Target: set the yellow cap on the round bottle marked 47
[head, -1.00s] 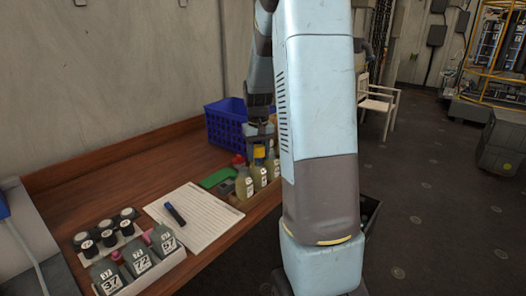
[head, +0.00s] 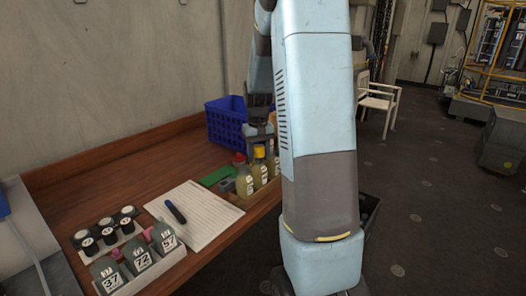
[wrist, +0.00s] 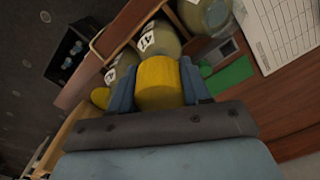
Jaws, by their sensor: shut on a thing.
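My gripper (wrist: 158,88) is shut on the yellow cap (wrist: 157,82), one blue finger on each side of it. In the head view the yellow cap (head: 259,151) shows just over the bottle row, below my gripper (head: 261,139). A round bottle (wrist: 160,42) stands just beyond the cap in the wrist view; its sideways label looks like 47 or 41. Other labelled bottles stand on either side of it, one (wrist: 205,14) at the top. I cannot tell whether the cap touches a bottle.
A second yellow object (wrist: 101,97) lies left of my gripper. A red cap (head: 238,159), a green board (head: 217,176) and a blue basket (head: 226,122) are near the bottles. Paper (head: 196,216) and a bottle rack (head: 157,270) lie nearer on the bench.

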